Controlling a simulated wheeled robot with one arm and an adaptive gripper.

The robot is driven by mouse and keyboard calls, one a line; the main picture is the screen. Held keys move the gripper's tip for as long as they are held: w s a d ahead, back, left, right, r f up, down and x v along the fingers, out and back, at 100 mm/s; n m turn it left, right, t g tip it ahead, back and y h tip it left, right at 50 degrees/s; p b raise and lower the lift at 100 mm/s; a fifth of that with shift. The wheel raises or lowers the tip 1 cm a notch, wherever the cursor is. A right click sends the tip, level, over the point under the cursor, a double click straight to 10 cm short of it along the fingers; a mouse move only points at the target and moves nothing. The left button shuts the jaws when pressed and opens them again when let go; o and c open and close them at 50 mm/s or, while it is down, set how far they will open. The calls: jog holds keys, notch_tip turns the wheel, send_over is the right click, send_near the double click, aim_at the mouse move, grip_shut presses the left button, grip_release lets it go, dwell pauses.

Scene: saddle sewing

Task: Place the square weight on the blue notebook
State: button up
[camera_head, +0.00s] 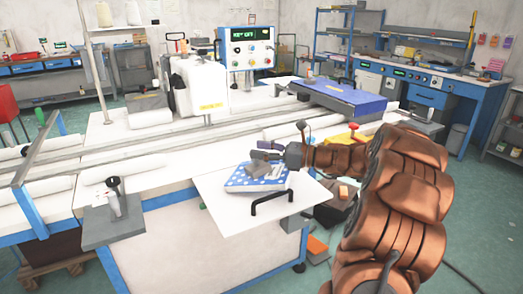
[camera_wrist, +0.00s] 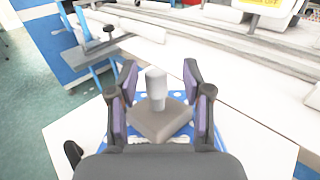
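The square weight (camera_wrist: 160,124) is a flat grey-brown block with a pale upright knob on top. It appears to rest on the blue notebook (camera_wrist: 178,140), which has white dots. In the head view the grey weight (camera_head: 257,169) sits over the dotted notebook (camera_head: 237,182), partly hidden by my gripper (camera_head: 266,154). In the wrist view my gripper (camera_wrist: 162,92) is open. Its two fingers stand on either side of the knob, with clear gaps on both sides. The wrist housing hides the near part of the notebook.
The notebook lies on a white board (camera_head: 225,212) with a black handle (camera_head: 271,201). A grey plate with a black-knobbed tool (camera_head: 114,197) stands to the left. Rails and a white sewing machine (camera_head: 203,88) lie behind. A blue case (camera_head: 341,97) is at the back right.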

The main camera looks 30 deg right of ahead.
jog(key=shift+r, duration=0.25)
jog(key=v, duration=1.2)
jog(key=shift+r, duration=0.1)
